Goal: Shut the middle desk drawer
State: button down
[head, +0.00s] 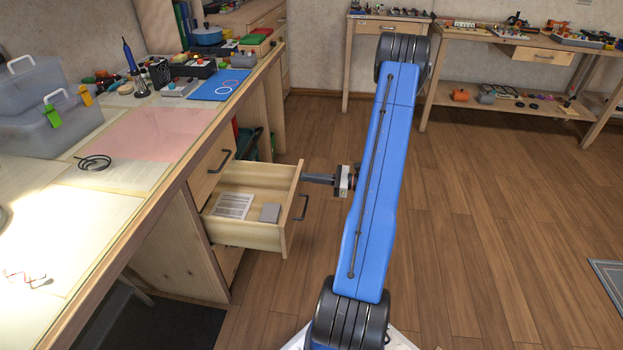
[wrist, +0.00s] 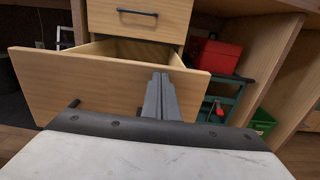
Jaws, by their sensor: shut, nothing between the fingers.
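The middle desk drawer (head: 291,222) is pulled well out from the desk. Its pale wood front has a dark bar handle (head: 304,206). A striped sheet (head: 234,206) and a small grey block (head: 270,212) lie inside. My gripper (head: 304,178) is shut and empty, at the outer side of the drawer front, near its far upper corner. In the wrist view the shut fingers (wrist: 161,78) reach up to the drawer front (wrist: 110,85), overlapping its top edge right of centre. I cannot tell whether they touch it. The handle is mostly hidden in the wrist view.
The upper drawer (head: 208,168) is closed above the open one. A red box (wrist: 218,57) and a green bin (wrist: 262,122) stand under the desk to the right in the wrist view. A workbench (head: 530,40) stands farther back.

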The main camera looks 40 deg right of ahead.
jog(key=x, duration=2.8)
jog(key=shift+w+r, duration=0.1)
jog(key=shift+r, duration=0.1)
